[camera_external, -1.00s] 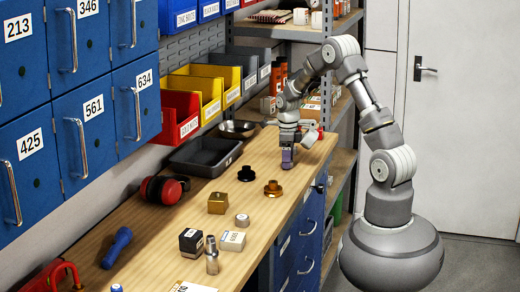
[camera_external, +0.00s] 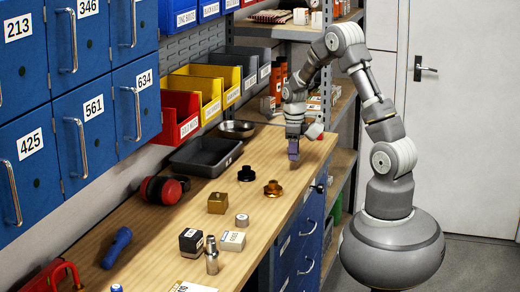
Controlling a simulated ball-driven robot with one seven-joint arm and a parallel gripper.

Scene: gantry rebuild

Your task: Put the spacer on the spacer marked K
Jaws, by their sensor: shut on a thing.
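My gripper (camera_external: 293,136) is at the far right end of the bench, pointing down. It is shut on a small purple block (camera_external: 293,152), likely the spacer, and holds it a little above the bench top. Nearer the front stand a black block with a pale label (camera_external: 190,243), a white block with dark lettering (camera_external: 232,241) and a brass block with a knob (camera_external: 217,204). The lettering is too small to read, so I cannot tell which one is the spacer marked K.
A black knob (camera_external: 246,174), a brass flanged piece (camera_external: 273,189), a grey round piece (camera_external: 242,220) and a metal fitting (camera_external: 211,256) stand on the wooden bench (camera_external: 160,262). A dark tray (camera_external: 207,157) and red-black ear defenders (camera_external: 163,190) lie along the back.

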